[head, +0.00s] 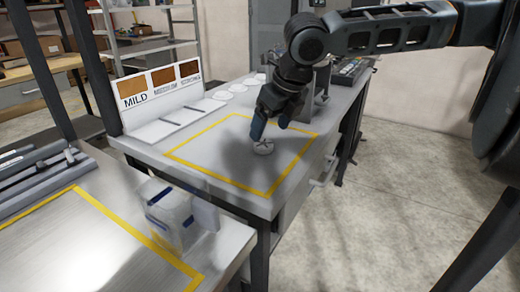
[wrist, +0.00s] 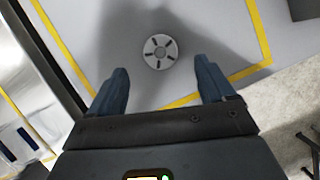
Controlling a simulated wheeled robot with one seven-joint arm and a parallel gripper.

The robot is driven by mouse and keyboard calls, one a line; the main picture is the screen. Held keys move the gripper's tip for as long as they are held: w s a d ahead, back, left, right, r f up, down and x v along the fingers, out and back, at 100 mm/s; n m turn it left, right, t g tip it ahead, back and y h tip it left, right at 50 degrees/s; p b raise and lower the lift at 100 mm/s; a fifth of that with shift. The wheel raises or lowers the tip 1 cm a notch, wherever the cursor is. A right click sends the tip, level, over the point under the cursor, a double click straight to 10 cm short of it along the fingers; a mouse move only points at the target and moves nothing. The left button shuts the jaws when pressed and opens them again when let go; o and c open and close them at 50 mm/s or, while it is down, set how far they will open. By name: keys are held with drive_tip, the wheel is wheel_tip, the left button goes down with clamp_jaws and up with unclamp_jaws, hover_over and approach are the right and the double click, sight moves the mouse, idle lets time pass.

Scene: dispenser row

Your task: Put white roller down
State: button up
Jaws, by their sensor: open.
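The white roller (head: 263,147) is a small round disc-like piece with dark slots. It rests on the grey table inside the yellow taped square (head: 189,160). In the wrist view the white roller (wrist: 160,51) lies flat, ahead of and between the two blue fingers. My gripper (head: 268,128) is over the table just above the roller in the head view. In the wrist view my gripper (wrist: 164,82) has its fingers spread wide with nothing between the tips. The fingers appear apart from the roller.
A sign rack marked MILD (head: 160,90) stands at the table's back left. Several white discs (head: 238,88) lie in a row behind the square. A white box-like object (head: 168,214) sits on the nearer table. Most of the taped square is clear.

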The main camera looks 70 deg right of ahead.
sight(263, 143)
drive_tip(key=x, duration=0.5)
drive_tip(key=shift+w+d+f+b, duration=0.1)
drive_tip(key=shift+w+f+b, duration=0.05)
drive_tip(key=shift+b, duration=0.15)
drive_tip(key=c, duration=1.2)
wheel_tip(263, 143, up, 10)
drive_tip(key=shift+r+p, duration=0.1)
drive_tip(key=shift+p, duration=0.7)
drive_tip(key=shift+c, duration=0.2)
